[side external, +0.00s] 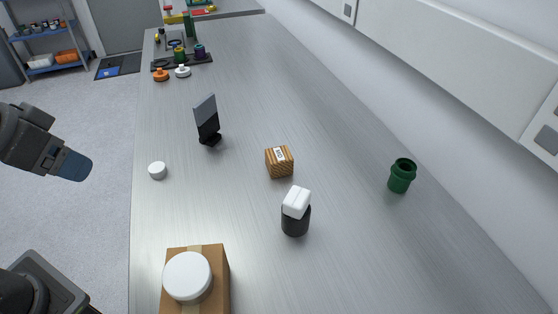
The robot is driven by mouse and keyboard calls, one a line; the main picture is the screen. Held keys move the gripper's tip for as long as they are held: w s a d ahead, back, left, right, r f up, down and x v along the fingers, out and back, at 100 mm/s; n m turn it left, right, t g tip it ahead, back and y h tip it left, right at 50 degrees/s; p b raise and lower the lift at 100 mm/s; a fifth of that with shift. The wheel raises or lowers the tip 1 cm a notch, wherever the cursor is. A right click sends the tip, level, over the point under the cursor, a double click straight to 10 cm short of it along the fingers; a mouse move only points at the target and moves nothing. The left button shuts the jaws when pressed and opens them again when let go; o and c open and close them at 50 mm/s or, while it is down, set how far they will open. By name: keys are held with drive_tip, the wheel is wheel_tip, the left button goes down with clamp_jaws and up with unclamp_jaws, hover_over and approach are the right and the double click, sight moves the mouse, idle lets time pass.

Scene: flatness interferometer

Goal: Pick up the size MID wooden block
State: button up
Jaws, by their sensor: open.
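A small wooden block (279,163) with striped grain stands on the metal bench near the middle. A white label with dark print is on its top; the print is too small to read. It is the only wooden block I can make out. My gripper (76,166), dark with a blue end, is at the left, beyond the bench's left edge. It is open and well apart from the block. Its fingers overlap in this view, and I see nothing held.
A black cylinder with a white block on top (296,207) stands just in front of the wooden block. Around are a black angled stand (207,120), a white disc (157,170), a green jar (402,175) and a cardboard box (220,270) bearing a white round lid.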

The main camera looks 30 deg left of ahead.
drive_tip(key=shift+o, duration=1.3)
drive_tip(key=w+d+r+m+g, duration=0.1)
drive_tip(key=w+r, duration=0.1)
drive_tip(key=w, duration=0.2)
drive_tip(key=w+d+r+m, duration=0.1)
drive_tip(key=w+d+r, duration=0.15)
drive_tip(key=w, duration=0.25)
drive_tip(key=m+g+h, duration=0.1)
drive_tip(key=m+g, duration=0.2)
drive_tip(key=m, duration=0.4)
hover_over(279, 154)
drive_tip(key=s+a, duration=0.1)
wheel_tip(279, 154, down, 9)
drive_tip(key=f, duration=0.8)
drive_tip(key=w+d+f, duration=0.1)
drive_tip(key=f, duration=0.4)
drive_tip(key=shift+c, duration=0.4)
